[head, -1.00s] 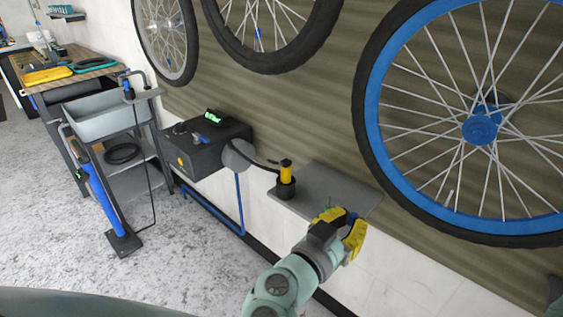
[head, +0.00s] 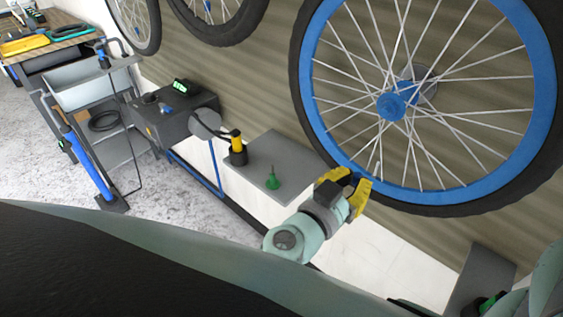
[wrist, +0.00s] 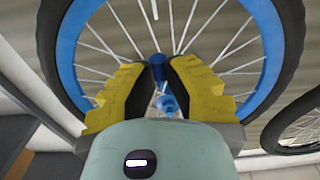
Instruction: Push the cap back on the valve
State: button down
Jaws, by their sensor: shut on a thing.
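My gripper (head: 351,177) is in front of the lower part of the wheel with the blue rim (head: 455,193). In the wrist view, the fingertips of my gripper (wrist: 157,70) are close together on a small dark blue piece (wrist: 157,61), which looks like the cap. In the head view the fingers hide that piece. A short pale stem (head: 377,170), which looks like the valve, stands inward from the rim, just right of and above my fingers. The held piece looks apart from it.
A grey shelf (head: 262,152) left of my gripper holds a green nozzle-shaped item (head: 272,179) and a yellow-and-black item (head: 237,146). A black box (head: 172,115) is farther left. A floor pump (head: 85,160) stands by the grey cart. Another wheel (wrist: 298,130) shows in the wrist view.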

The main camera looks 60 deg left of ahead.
jog(key=x, duration=0.3)
jog(key=shift+w, duration=0.3)
jog(key=shift+b+x, duration=1.05)
jog(key=shift+x, duration=1.9)
jog(key=shift+s+f+b, duration=0.1)
jog(key=shift+f+b, duration=0.75)
jog(key=shift+b, duration=0.8)
jog(key=c, duration=0.5)
grip_release()
jog(key=shift+c, duration=0.2)
